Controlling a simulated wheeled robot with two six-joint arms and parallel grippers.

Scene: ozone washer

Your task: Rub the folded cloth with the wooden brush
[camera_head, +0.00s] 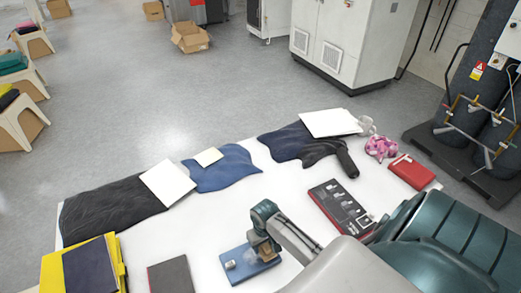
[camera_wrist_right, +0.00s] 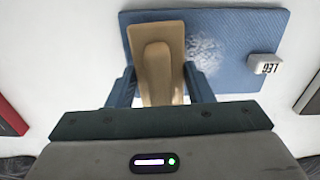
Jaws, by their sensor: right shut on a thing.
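The folded blue cloth (camera_head: 237,274) lies flat on the white table near the front. In the right wrist view the cloth (camera_wrist_right: 250,28) has a pale speckled patch beside the brush. My right gripper (camera_head: 264,242) is above the cloth, shut on the handle of the wooden brush (camera_wrist_right: 157,50). The brush head is over the left part of the cloth in that view; I cannot tell whether its underside touches. A small white block (camera_wrist_right: 264,66) marked with letters sits on the cloth's right side. My left gripper is in neither view.
Dark garments (camera_head: 110,208) and a blue one (camera_head: 222,170) lie along the table's far edge. A grey-covered book (camera_head: 170,275) is left of the cloth. A black, red-edged case (camera_head: 340,205) and a red box (camera_head: 410,172) are to the right. White tabletop separates them.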

